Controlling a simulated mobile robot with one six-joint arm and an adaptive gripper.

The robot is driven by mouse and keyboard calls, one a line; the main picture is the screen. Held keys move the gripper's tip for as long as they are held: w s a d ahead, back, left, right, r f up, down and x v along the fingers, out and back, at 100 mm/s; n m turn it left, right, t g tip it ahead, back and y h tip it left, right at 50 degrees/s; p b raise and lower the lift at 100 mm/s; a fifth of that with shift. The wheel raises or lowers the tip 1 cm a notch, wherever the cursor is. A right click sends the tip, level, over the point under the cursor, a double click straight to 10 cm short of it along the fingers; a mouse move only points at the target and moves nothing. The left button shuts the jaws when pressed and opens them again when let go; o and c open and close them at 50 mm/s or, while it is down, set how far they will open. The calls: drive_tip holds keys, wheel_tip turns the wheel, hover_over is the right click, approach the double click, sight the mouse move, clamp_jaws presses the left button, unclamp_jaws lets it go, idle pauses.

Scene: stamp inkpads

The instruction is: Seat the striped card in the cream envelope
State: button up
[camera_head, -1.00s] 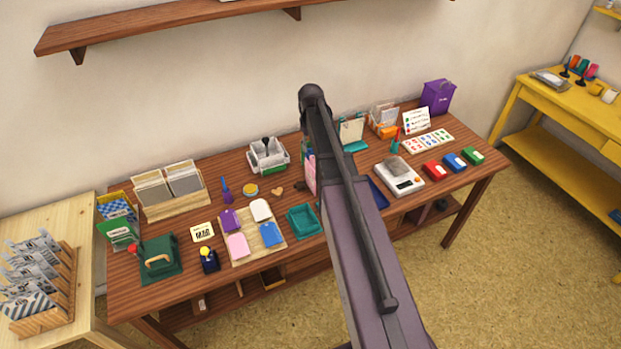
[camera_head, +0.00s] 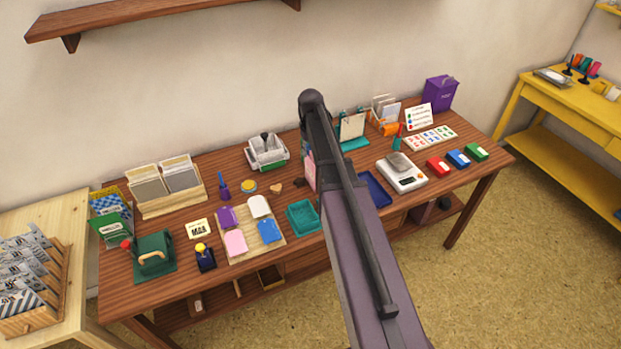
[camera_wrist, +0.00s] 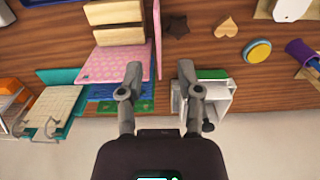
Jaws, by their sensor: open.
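A cream sheet (camera_head: 352,126) stands in a teal holder at the back of the brown table. It also shows at the left of the wrist view (camera_wrist: 52,108). I cannot tell whether it is the cream envelope. My gripper (camera_wrist: 160,70) is open and empty, its fingers apart, with a pink dotted panel (camera_wrist: 112,64) by its left finger. In the head view my arm hides the gripper.
A grey-white box (camera_wrist: 212,97) is close to the right finger, and a wooden heart (camera_wrist: 226,28) lies on the table (camera_head: 330,205). A scale (camera_head: 405,172) and inkpads stand right of my arm. A wooden file rack (camera_head: 172,203) stands at left.

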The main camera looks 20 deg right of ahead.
sight(311, 173)
drive_tip(key=shift+f+b, duration=1.65)
drive_tip(key=shift+f, duration=0.3)
drive_tip(key=shift+f, duration=0.1)
drive_tip(key=shift+w+d+f+b, duration=0.1)
drive_tip(key=shift+w+f+b, duration=0.05)
drive_tip(key=shift+f+b, duration=1.15)
drive_tip(key=shift+w+f+b, duration=0.15)
drive_tip(key=shift+f+b, duration=1.05)
drive_tip(key=shift+b, duration=0.1)
clamp_jaws()
